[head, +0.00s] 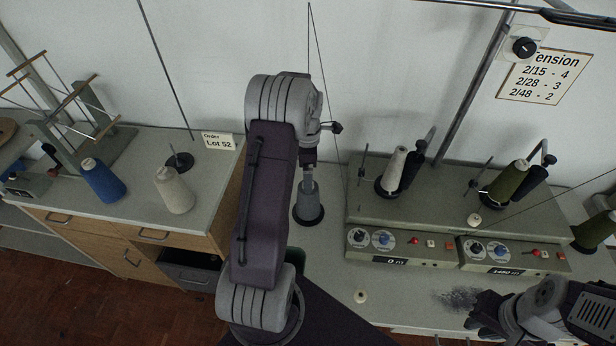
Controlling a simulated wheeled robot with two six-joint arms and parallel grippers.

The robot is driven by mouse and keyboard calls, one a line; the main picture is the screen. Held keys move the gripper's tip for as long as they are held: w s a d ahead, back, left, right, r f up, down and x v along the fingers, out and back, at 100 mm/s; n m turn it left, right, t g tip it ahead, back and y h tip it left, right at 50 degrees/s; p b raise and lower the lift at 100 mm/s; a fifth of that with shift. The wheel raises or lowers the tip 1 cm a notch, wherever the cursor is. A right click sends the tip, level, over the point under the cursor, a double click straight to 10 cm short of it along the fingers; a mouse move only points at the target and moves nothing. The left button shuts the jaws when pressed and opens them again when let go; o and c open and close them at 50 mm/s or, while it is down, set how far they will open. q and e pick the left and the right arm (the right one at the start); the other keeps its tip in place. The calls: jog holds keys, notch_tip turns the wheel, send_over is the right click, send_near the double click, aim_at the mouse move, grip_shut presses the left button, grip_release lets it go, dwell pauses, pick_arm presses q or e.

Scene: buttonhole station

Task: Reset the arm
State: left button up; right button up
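My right gripper (483,314) is at the lower right, low over the front of the grey bench. Its dark fingers point left towards a dark fuzzy patch on the bench top. It is seen from above and behind, and the gap between the fingers cannot be made out. I see nothing clearly held in it. My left arm stands folded in the middle of the view, its purple link upright in front of the bench.
Two control boxes (397,258) (515,271) sit on the bench, with a pale cone (396,164) and an olive cone (508,180) behind. A grey cone (308,203) stands beside my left arm. Blue (102,181) and cream cones (174,190) stand left, above an open drawer (190,270).

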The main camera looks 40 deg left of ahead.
dwell(0.6)
pick_arm(q)
jog(key=shift+w+d, duration=0.2)
jog(key=shift+d, duration=0.1)
jog(key=s+d+r+m+t, duration=0.1)
jog(key=s+d+r+m, duration=0.2)
jog(key=d, duration=0.4)
jog(key=d+r+m, duration=0.3)
jog(key=d+r, duration=0.1)
jog(key=d, duration=0.3)
jog(key=s+d+f+m, duration=0.2)
jog(key=s+m, duration=0.4)
jog(key=m, duration=0.3)
jog(key=s+d+f+m, duration=0.2)
jog(key=s+m, duration=0.4)
jog(key=m, duration=0.4)
jog(key=shift+s+d, duration=0.15)
jog(key=shift+d, duration=0.1)
jog(key=shift+s, duration=0.1)
